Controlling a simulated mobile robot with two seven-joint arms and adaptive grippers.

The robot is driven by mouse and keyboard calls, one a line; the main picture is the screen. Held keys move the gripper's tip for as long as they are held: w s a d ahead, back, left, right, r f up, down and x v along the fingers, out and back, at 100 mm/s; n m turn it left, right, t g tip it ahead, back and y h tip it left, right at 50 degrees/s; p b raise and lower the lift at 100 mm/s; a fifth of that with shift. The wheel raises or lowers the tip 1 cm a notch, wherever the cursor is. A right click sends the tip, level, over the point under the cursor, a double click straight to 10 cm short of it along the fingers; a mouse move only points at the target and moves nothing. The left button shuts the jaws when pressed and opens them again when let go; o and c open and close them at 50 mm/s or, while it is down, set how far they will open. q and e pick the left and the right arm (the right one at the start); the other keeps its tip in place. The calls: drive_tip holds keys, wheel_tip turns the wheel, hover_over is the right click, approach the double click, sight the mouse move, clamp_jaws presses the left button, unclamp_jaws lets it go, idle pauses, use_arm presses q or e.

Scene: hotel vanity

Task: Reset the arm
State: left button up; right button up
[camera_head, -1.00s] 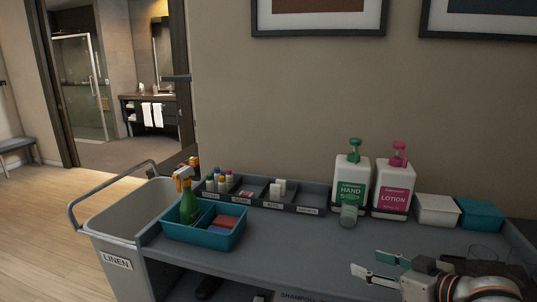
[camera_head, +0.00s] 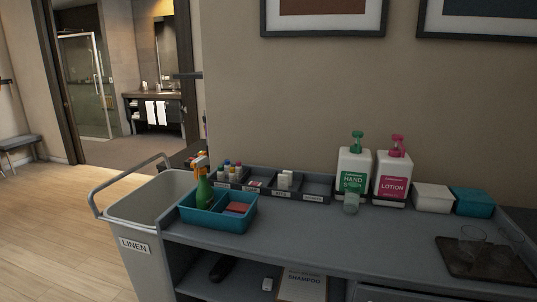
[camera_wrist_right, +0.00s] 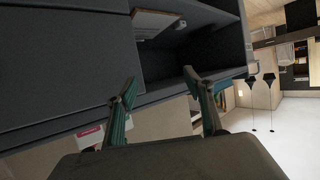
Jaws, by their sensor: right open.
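My right gripper (camera_wrist_right: 165,105) shows in the right wrist view, with its two fingers spread apart and nothing between them. It is near the cart's dark side and its open lower shelf (camera_wrist_right: 205,58). In the head view neither gripper is in the picture. The cart top (camera_head: 330,235) is seen there with no arm over it.
A green hand bottle (camera_head: 352,170) and a pink lotion bottle (camera_head: 392,176) stand at the cart's back. Floor is clear at left.

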drive_tip(key=s+a+f+g+h, duration=0.1)
drive_tip(key=s+f+h, duration=0.2)
drive_tip(key=s+f, duration=1.6)
drive_tip(key=shift+s+a+f+m+g, duration=0.3)
drive_tip(key=shift+a+f+m+g, duration=0.1)
drive_tip(key=shift+f, duration=0.5)
